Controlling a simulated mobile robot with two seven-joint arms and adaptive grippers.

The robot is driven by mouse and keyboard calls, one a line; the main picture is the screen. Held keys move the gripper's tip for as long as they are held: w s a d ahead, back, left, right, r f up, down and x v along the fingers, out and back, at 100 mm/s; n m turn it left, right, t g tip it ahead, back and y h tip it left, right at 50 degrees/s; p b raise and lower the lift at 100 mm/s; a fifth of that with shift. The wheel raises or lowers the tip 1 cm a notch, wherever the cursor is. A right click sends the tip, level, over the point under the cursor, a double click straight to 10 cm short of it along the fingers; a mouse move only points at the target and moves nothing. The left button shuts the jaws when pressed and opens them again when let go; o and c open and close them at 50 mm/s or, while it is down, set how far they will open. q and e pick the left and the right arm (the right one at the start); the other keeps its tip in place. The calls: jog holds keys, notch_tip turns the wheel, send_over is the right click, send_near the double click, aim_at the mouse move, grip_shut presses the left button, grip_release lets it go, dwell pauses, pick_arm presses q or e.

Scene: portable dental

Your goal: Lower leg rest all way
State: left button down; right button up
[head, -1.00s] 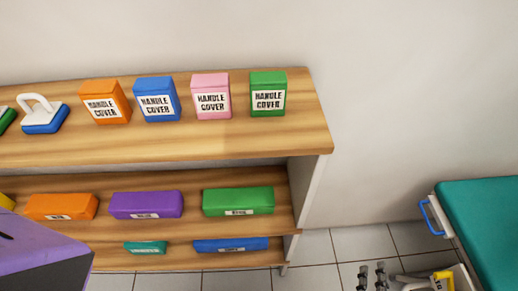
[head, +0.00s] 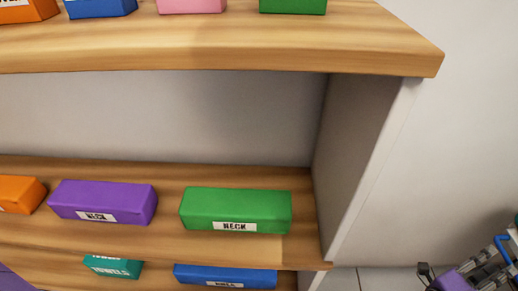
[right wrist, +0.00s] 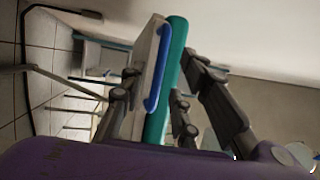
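The leg rest (right wrist: 178,48) is a teal pad on a white board with a blue handle (right wrist: 157,85) along its edge in the right wrist view. It appears tipped on its side in that view. My right gripper (right wrist: 163,70) is open, with dark fingers on both sides of the pad's edge and handle; contact cannot be told. In the head view, only a part of the blue handle (head: 503,246) shows at the right edge, beside my right gripper (head: 482,258). Most of the leg rest is out of that view. My left gripper is not in view.
A wooden shelf unit (head: 240,48) fills most of the head view. It holds a purple box (head: 103,199), a green box (head: 236,205), a blue box (head: 224,276) and others. Tiled floor (head: 378,280) shows to its right. Metal legs (right wrist: 65,86) stand in the right wrist view.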

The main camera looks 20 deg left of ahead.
aim_at(508, 256)
jog(key=shift+b+x, duration=0.55)
jog(key=shift+x, duration=2.2)
grip_shut()
